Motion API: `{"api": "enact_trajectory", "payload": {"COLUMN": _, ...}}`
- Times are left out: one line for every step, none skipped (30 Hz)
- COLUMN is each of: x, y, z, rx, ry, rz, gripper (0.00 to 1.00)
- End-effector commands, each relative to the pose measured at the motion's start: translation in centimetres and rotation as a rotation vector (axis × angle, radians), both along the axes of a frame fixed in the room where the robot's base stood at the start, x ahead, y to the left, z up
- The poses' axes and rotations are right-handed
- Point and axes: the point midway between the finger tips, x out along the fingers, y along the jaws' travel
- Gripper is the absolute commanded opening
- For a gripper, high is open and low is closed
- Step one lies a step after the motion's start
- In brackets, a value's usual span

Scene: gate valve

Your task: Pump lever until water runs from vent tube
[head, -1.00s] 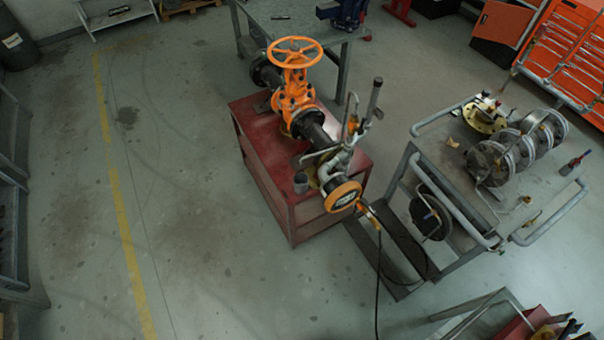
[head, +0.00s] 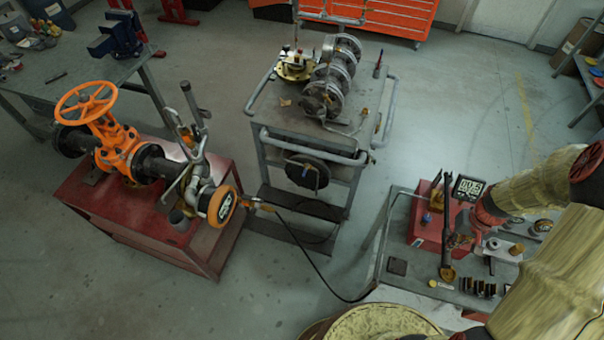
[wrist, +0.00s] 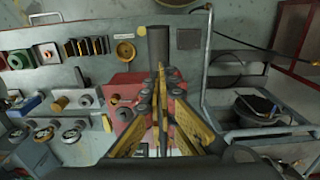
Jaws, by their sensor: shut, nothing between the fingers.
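The red pump box (head: 428,222) sits on the grey cart at lower right in the head view, with a dark lever (head: 447,255) at it. The box also shows in the wrist view (wrist: 128,92), partly hidden by my fingers. My gripper (wrist: 160,75) is shut and empty; a dark upright bar (wrist: 158,45), apparently the lever's end, shows just beyond its tips. I cannot tell whether they touch. A thin vent tube (head: 176,183) on the pipe assembly leads down towards a small cup (head: 179,219). No water is visible from it.
The orange gate valve (head: 118,150) stands on a red stand (head: 125,225). A black hose (head: 310,275) runs from the pipe end towards the pump cart. A trolley with flanges (head: 345,110) stands between. Tools and fittings crowd the pump cart around my arm.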

Motion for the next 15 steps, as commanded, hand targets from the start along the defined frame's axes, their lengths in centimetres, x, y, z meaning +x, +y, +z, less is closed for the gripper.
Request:
{"api": "enact_trajectory", "payload": {"x": 0.0, "y": 0.0, "z": -1.0, "rx": 0.000, "ry": 0.001, "rz": 0.000, "gripper": 0.00}}
{"api": "enact_trajectory", "payload": {"x": 0.0, "y": 0.0, "z": -1.4, "rx": 0.000, "ry": 0.001, "rz": 0.000, "gripper": 0.00}}
{"api": "enact_trajectory", "payload": {"x": 0.0, "y": 0.0, "z": -1.8, "rx": 0.000, "ry": 0.001, "rz": 0.000, "gripper": 0.00}}
{"api": "enact_trajectory", "payload": {"x": 0.0, "y": 0.0, "z": -2.2, "rx": 0.000, "ry": 0.001, "rz": 0.000, "gripper": 0.00}}
{"api": "enact_trajectory", "payload": {"x": 0.0, "y": 0.0, "z": -2.5, "rx": 0.000, "ry": 0.001, "rz": 0.000, "gripper": 0.00}}
{"api": "enact_trajectory", "payload": {"x": 0.0, "y": 0.0, "z": -3.0, "rx": 0.000, "ry": 0.000, "rz": 0.000, "gripper": 0.00}}
{"api": "enact_trajectory", "payload": {"x": 0.0, "y": 0.0, "z": -3.4, "rx": 0.000, "ry": 0.000, "rz": 0.000, "gripper": 0.00}}
{"api": "enact_trajectory", "payload": {"x": 0.0, "y": 0.0, "z": -3.7, "rx": 0.000, "ry": 0.000, "rz": 0.000, "gripper": 0.00}}
{"api": "enact_trajectory", "payload": {"x": 0.0, "y": 0.0, "z": -4.2, "rx": 0.000, "ry": 0.000, "rz": 0.000, "gripper": 0.00}}
{"api": "enact_trajectory", "payload": {"x": 0.0, "y": 0.0, "z": -4.5, "rx": 0.000, "ry": 0.000, "rz": 0.000, "gripper": 0.00}}
{"api": "enact_trajectory", "payload": {"x": 0.0, "y": 0.0, "z": -4.9, "rx": 0.000, "ry": 0.000, "rz": 0.000, "gripper": 0.00}}
{"api": "enact_trajectory", "payload": {"x": 0.0, "y": 0.0, "z": -5.3, "rx": 0.000, "ry": 0.000, "rz": 0.000, "gripper": 0.00}}
{"api": "enact_trajectory", "payload": {"x": 0.0, "y": 0.0, "z": -5.7, "rx": 0.000, "ry": 0.000, "rz": 0.000, "gripper": 0.00}}
{"api": "enact_trajectory", "payload": {"x": 0.0, "y": 0.0, "z": -6.0, "rx": 0.000, "ry": 0.000, "rz": 0.000, "gripper": 0.00}}
{"api": "enact_trajectory", "payload": {"x": 0.0, "y": 0.0, "z": -6.5, "rx": 0.000, "ry": 0.000, "rz": 0.000, "gripper": 0.00}}
